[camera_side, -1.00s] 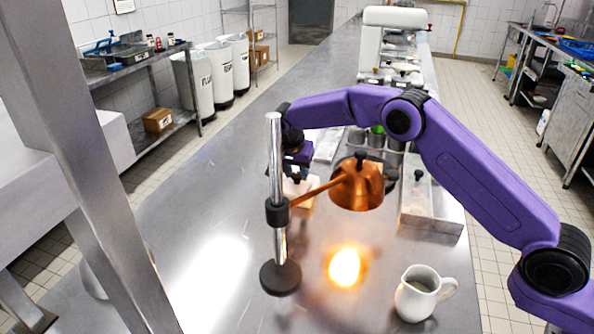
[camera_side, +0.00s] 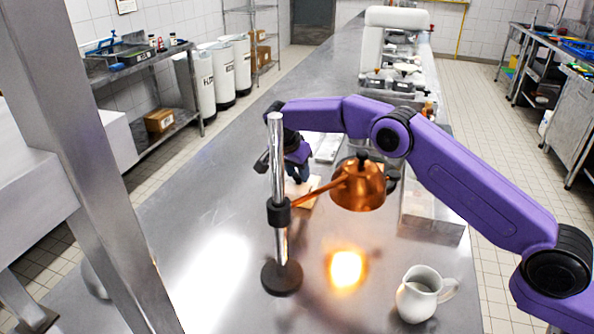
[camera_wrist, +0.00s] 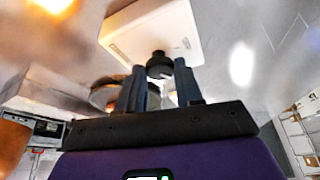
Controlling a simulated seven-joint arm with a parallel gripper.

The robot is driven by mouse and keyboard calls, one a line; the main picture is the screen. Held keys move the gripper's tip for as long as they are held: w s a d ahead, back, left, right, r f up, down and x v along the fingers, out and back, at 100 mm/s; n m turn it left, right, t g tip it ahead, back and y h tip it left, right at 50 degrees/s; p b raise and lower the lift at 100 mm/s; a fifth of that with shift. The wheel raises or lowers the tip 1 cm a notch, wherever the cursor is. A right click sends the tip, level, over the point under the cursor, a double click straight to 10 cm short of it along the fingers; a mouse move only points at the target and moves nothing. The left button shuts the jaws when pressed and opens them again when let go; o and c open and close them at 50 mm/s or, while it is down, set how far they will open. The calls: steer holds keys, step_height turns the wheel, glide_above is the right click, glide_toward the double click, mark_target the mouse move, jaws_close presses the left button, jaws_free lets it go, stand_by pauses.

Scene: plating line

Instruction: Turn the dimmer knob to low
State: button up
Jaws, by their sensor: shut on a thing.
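The dimmer box (camera_side: 303,194) is a cream block on the steel counter, behind the lamp post. It also shows as a pale box at the top of the wrist view (camera_wrist: 150,28). Its dark round knob (camera_wrist: 159,62) sits between my fingertips. My gripper (camera_wrist: 160,74) is shut on the knob, one finger on each side. In the side view my gripper (camera_side: 298,176) is low over the box and hides the knob. The knob's pointer or setting cannot be read. The copper heat lamp (camera_side: 358,188) is lit.
The lamp's chrome post (camera_side: 277,160) stands close in front of my gripper, on a round black base (camera_side: 281,278). A bright spot glows on the counter below the lamp. A white pitcher (camera_side: 420,296) stands at the front right. The counter's left part is clear.

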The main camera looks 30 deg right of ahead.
steer(key=o, duration=1)
steer(key=shift+o, duration=0.2)
steer(key=v, duration=1.2)
